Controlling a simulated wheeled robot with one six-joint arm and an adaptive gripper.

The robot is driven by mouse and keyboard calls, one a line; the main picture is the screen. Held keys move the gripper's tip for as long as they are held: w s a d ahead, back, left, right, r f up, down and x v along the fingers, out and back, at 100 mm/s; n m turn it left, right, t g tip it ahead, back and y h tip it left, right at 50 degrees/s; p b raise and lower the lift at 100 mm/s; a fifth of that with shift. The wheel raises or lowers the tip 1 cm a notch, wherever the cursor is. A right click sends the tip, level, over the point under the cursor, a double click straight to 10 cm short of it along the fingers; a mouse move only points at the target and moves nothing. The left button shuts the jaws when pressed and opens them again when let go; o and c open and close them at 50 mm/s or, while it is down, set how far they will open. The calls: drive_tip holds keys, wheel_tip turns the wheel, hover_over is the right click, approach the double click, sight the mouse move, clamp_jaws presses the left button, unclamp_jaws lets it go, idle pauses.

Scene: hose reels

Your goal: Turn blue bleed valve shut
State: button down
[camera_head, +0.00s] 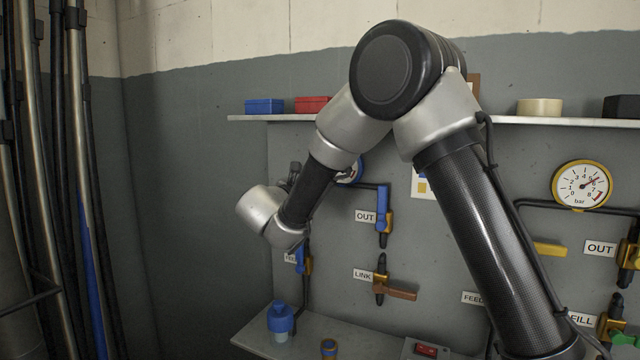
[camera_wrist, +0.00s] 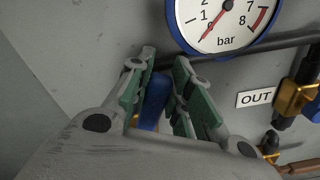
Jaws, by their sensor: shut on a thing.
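The blue valve handle (camera_wrist: 154,103) stands between the green-padded fingers of my gripper (camera_wrist: 164,64) in the wrist view. The fingers are closed about it, one on each side. A bit of brass body shows below the handle, and the rest of the valve is hidden by my gripper.
The blue-rimmed gauge (camera_wrist: 222,22) is just above and right of my fingers. A shelf (camera_head: 545,121) runs above, and a ledge holds a blue fitting (camera_head: 280,322).

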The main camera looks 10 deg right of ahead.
drive_tip(key=d+f+m, duration=0.1)
drive_tip(key=m, duration=0.1)
drive_tip(key=s+d+f+m, duration=0.1)
drive_tip(key=m, duration=0.1)
drive_tip(key=s+d+f+m, duration=0.1)
drive_tip(key=f+m, duration=0.1)
drive_tip(key=shift+s+d, duration=0.1)
drive_tip(key=shift+s, duration=0.05)
drive_tip(key=m, duration=0.1)
drive_tip(key=f+m, duration=0.2)
drive_tip(key=shift+s+d+f+m, duration=0.25)
drive_tip(key=shift+d+m, duration=0.05)
drive_tip(key=shift+d, duration=0.05)
drive_tip(key=shift+s+f+m, duration=0.1)
drive_tip(key=shift+f+m, duration=1)
drive_tip(key=shift+m, duration=0.3)
drive_tip(key=c, duration=1.3)
unclamp_jaws()
drive_tip(key=v, duration=1.2)
